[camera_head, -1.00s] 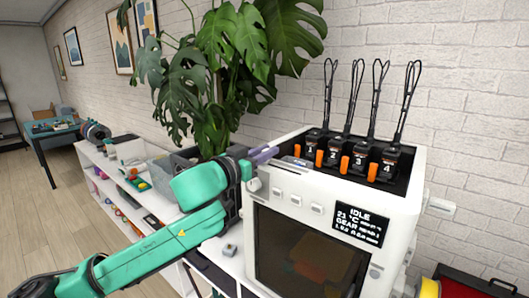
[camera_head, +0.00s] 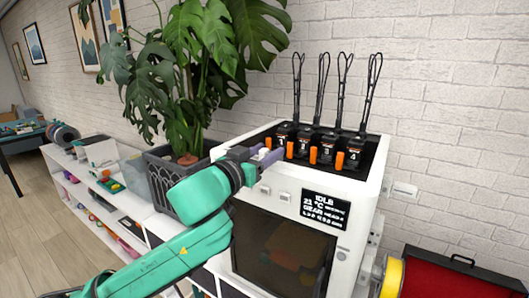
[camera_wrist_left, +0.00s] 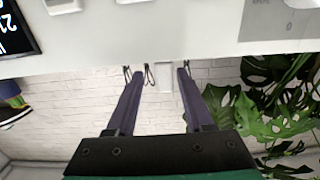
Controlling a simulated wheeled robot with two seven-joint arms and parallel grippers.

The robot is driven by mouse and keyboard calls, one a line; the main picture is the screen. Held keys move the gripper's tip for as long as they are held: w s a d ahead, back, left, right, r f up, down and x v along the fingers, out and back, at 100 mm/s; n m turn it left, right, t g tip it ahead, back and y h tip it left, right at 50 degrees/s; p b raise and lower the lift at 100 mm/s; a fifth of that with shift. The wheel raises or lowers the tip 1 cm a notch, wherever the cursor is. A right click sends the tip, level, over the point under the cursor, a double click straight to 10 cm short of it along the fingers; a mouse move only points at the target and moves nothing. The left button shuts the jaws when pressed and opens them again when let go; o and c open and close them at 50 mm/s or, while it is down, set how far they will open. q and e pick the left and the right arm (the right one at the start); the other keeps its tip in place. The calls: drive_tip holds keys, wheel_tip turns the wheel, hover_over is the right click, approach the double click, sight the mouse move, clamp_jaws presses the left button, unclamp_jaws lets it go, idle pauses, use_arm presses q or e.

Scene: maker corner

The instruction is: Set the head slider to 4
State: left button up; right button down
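The white printer (camera_head: 345,240) has a display (camera_head: 325,209) reading IDLE and 21 °C; its smaller lines are not clear. Several black heads numbered 1 to 4 (camera_head: 325,150) with orange tabs sit in its open top. My left gripper (camera_head: 268,155) is at the printer's upper left front edge, its purple fingers apart. A small white piece (camera_head: 265,153) shows between the fingers; I cannot tell whether it is the slider knob or whether they touch it. In the left wrist view the gripper (camera_wrist_left: 160,72) is open below the printer's white face (camera_wrist_left: 190,45). The slider's setting is not readable.
White buttons (camera_head: 284,196) line the printer's front. A large potted plant (camera_head: 180,110) stands close behind my left arm. A white shelf (camera_head: 110,205) with bins runs left. A yellow spool (camera_head: 392,277) and red box (camera_head: 450,275) are at lower right.

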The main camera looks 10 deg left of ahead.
use_arm(q)
drive_tip(key=b+v, duration=1.3)
drive_tip(key=v, duration=0.1)
drive_tip(key=shift+s, duration=0.3)
drive_tip(key=shift+a, duration=0.1)
